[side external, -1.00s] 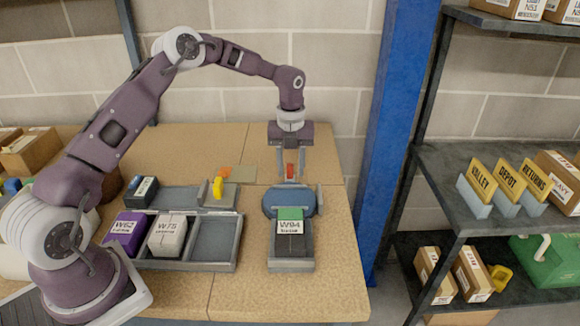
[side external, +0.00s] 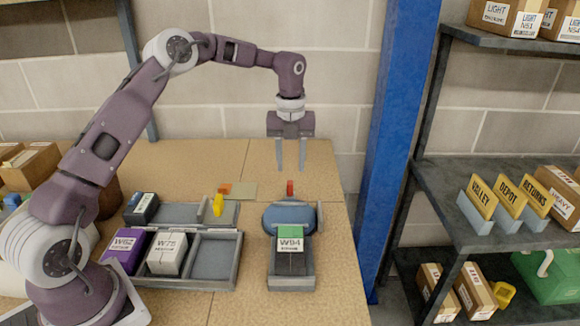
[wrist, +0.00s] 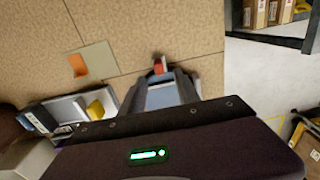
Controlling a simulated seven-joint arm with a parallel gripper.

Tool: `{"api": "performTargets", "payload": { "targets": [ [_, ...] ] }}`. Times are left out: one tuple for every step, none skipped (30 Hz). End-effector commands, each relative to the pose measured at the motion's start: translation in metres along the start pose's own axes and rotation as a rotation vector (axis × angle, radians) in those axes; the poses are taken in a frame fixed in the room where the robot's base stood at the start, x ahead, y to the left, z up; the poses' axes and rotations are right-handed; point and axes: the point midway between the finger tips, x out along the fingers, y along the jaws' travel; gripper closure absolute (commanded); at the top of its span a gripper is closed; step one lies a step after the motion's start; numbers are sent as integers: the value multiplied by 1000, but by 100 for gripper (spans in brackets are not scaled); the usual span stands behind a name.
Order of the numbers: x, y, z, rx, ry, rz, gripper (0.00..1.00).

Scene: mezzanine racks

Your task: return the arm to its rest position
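My gripper (side external: 291,155) hangs from my arm above the back right of the table, pointing down. Its two fingers are apart with nothing between them. It is above and behind the blue round-ended stand (side external: 278,217) with the small red piece (side external: 290,188) at its back. The fingers touch nothing. In the wrist view the stand's blue surface (wrist: 161,96) and the red piece (wrist: 158,66) show just past the dark gripper body, which hides much of the lower picture.
A grey tray holding a box marked W94 (side external: 290,244) stands in front of the blue stand. To the left, a divided tray (side external: 214,262) holds a purple box (side external: 124,249) and a white box (side external: 167,252). A blue post (side external: 395,150) and shelves (side external: 440,165) stand to the right.

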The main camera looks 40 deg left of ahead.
Motion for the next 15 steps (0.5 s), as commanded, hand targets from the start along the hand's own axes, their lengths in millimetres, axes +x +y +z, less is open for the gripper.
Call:
{"api": "performTargets", "payload": {
  "targets": [
    [-6,0,-3,-15,-8,0,62],
    [-13,-1,-7,-38,-18,-1,62],
    [-28,-1,-15,-90,-38,-2,62],
    [-42,0,-24,-147,-57,-3,62],
    [-59,2,-35,-216,-79,-9,62],
    [-82,7,-53,-330,-111,-20,62],
    [-98,13,-68,-426,-134,-33,62],
    [-114,19,-84,-528,-154,-51,62],
    [-133,30,-105,-670,-179,-82,62],
    [-145,39,-122,-780,-192,-109,62],
    [-156,49,-139,-895,-202,-142,62],
    [-168,65,-162,-1053,-206,-190,62],
    [-176,76,-180,-1173,-202,-231,62],
    [-181,89,-197,-1297,-191,-273,62],
    [-184,106,-220,-1459,-164,-331,62]
  ]
}}
